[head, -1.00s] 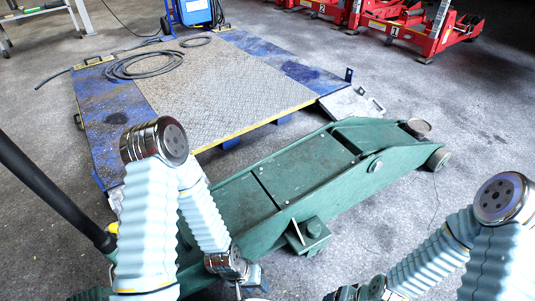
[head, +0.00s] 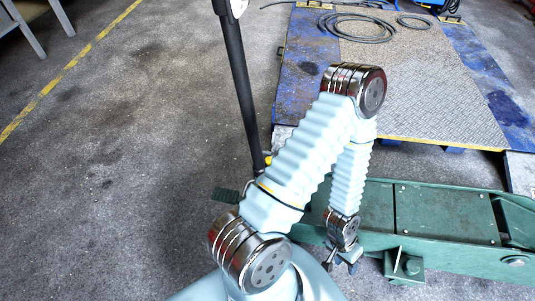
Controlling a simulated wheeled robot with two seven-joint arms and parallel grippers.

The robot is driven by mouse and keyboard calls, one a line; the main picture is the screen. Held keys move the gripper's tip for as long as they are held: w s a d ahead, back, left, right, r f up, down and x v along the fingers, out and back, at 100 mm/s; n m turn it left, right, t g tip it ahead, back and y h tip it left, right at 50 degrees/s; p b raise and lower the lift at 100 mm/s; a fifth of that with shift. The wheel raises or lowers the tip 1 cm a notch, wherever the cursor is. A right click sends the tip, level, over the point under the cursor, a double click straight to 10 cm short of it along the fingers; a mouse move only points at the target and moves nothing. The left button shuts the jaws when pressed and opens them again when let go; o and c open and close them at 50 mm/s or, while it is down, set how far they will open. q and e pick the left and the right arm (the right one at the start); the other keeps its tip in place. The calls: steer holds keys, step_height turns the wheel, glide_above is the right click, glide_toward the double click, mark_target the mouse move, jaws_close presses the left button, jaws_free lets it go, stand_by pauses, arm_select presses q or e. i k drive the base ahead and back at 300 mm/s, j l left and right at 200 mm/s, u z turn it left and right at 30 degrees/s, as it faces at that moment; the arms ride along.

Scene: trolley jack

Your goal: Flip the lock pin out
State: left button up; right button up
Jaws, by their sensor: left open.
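The green trolley jack (head: 440,212) lies across the lower right of the head view. Its black handle (head: 238,90) rises steeply from the jack's near left end, with a small yellow part (head: 268,160) low on it. I cannot make out the lock pin; the handle's foot is partly hidden by my left arm. My left gripper (head: 342,266) points down beside the jack's near side, below my wrist. It is small in view, open, and appears to hold nothing. It is right of the handle's foot. My right gripper is out of view.
A blue platform with a metal tread plate (head: 405,75) stands behind the jack, with a coiled hose (head: 355,28) on it. A dark green pedal-like part (head: 227,195) sticks out left of the jack.

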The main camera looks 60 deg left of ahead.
mark_target(268, 159)
steer(key=u, duration=0.7)
